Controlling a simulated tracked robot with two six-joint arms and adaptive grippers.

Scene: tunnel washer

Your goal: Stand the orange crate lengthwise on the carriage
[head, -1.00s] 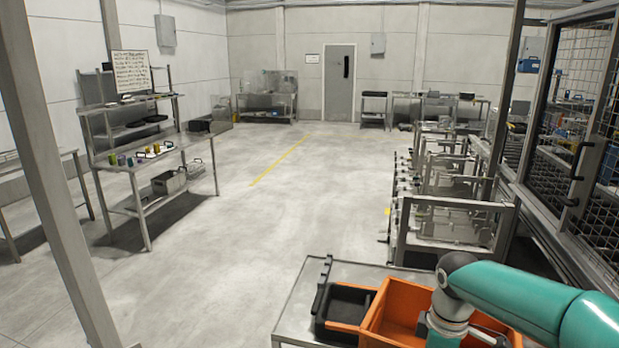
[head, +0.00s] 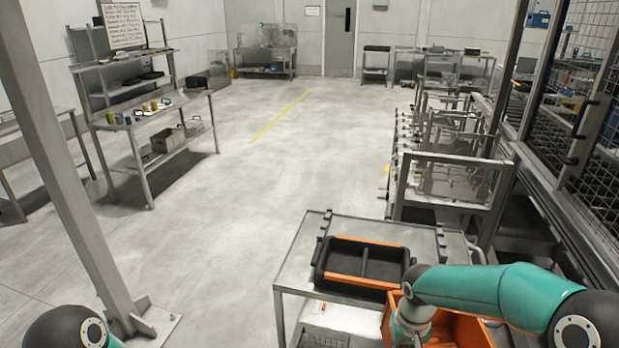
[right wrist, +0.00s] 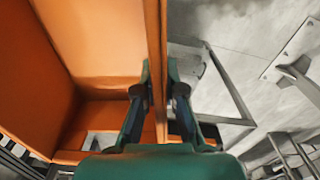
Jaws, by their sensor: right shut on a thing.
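The orange crate (head: 462,326) is at the bottom right of the head view, partly hidden by my right arm and cut by the frame edge. It is open and its inside shows. In the right wrist view, my right gripper (right wrist: 158,78) is shut on a wall of the crate (right wrist: 98,40), one finger on each side. A steel-topped stand (head: 300,262), which may be the carriage, is beyond the crate. I cannot tell whether the crate touches it. My left gripper is out of view.
A black divided tray (head: 343,257) with orange strips sits on the steel top between dark rails. A steel frame rack (head: 455,160) stands behind it, with a mesh enclosure (head: 585,110) at right. A post (head: 62,170) stands at left. The middle floor is clear.

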